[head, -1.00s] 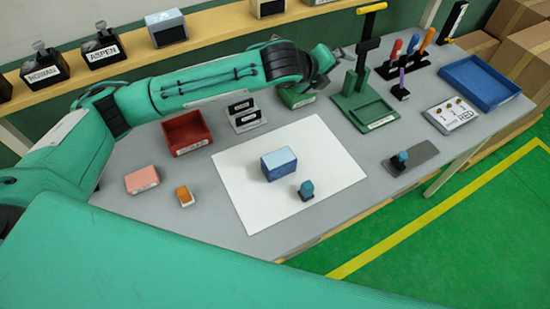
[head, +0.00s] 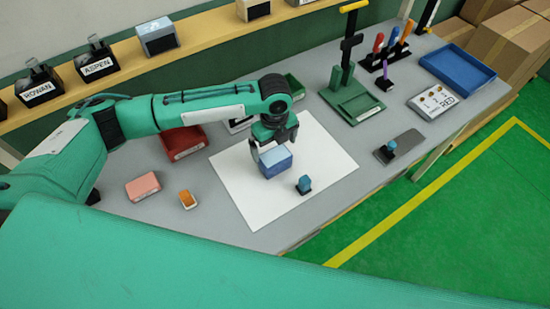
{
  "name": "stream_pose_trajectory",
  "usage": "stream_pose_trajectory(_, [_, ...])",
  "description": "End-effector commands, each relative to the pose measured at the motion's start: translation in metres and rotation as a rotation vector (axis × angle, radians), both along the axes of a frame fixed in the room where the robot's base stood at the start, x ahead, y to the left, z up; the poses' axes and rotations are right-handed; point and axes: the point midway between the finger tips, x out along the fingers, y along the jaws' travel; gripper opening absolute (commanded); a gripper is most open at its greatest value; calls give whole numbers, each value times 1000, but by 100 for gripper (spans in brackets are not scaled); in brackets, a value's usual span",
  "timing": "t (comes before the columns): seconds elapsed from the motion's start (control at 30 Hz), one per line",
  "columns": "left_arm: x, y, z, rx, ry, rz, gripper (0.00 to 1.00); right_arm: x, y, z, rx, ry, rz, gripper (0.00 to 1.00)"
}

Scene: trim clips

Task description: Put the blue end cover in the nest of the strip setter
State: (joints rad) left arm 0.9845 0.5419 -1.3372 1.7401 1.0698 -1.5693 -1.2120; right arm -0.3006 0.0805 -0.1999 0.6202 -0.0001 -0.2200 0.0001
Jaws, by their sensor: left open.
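A blue box-shaped piece (head: 277,163), which I take to be the end cover, sits on the white sheet (head: 240,199) in the middle of the table. My left gripper (head: 273,147) is open right above it, fingers pointing down near its top edges. Whether the fingers touch it I cannot tell. The strip setter (head: 350,88) stands at the back, a green base with a black post and yellow handle. Its flat green bed (head: 363,106) looks empty. My right gripper is out of view.
A red bin (head: 184,145), a pink block (head: 142,187), an orange piece (head: 187,199) and a blue tray (head: 456,70) also lie on the table.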

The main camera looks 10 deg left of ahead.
Motion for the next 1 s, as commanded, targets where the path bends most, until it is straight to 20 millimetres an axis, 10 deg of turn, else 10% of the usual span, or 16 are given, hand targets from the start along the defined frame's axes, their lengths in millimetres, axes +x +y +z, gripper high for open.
stream_pose_trajectory(0.87, [-3,2,-69,0,-3,-2,100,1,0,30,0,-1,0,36])
stream_pose_trajectory(1.0, [-3,2,-69,-1,-2,-2,78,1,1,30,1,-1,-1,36])
